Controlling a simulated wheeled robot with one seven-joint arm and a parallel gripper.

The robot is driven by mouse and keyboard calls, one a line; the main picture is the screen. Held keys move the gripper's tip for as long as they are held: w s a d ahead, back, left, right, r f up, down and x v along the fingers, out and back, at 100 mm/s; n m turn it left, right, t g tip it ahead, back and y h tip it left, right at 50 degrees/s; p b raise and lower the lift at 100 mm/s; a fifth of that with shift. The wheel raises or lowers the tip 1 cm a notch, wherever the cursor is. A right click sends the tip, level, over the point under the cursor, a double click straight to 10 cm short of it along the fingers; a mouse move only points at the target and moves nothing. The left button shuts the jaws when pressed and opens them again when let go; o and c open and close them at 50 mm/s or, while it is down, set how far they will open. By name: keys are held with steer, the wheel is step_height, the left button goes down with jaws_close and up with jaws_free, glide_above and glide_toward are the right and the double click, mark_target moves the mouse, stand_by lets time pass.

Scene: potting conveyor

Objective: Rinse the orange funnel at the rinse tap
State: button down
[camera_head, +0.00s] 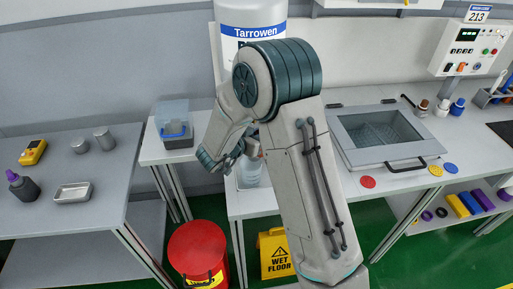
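My arm fills the middle of the view, and my gripper (235,162) is at its lower left end, over the front edge of the middle bench. The fingers are small and dark, and I cannot tell whether they are open or hold anything. A small orange-red patch (261,154) shows just right of the gripper, mostly hidden by my arm. It may be part of the orange funnel, but I cannot tell. A clear container (249,175) stands below the gripper. I cannot make out the rinse tap; a white Tarrowen tank (247,22) stands behind my arm.
A clear-lidded box (174,122) stands on the bench left of my gripper. A framed basin (382,134) is right of my arm. A red bin (198,250) and yellow wet-floor sign (275,254) stand below. The left table (100,170) has bare room.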

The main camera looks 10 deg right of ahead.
steer(key=s+d, duration=0.5)
steer(key=d, duration=0.1)
steer(key=shift+d+b, duration=0.15)
steer(key=shift+b, duration=0.25)
stand_by(1.3)
steer(key=s+d+r+p, duration=0.2)
steer(key=s+d+r, duration=0.1)
steer(key=d+r, duration=0.1)
steer(key=shift+p, duration=0.3)
stand_by(0.8)
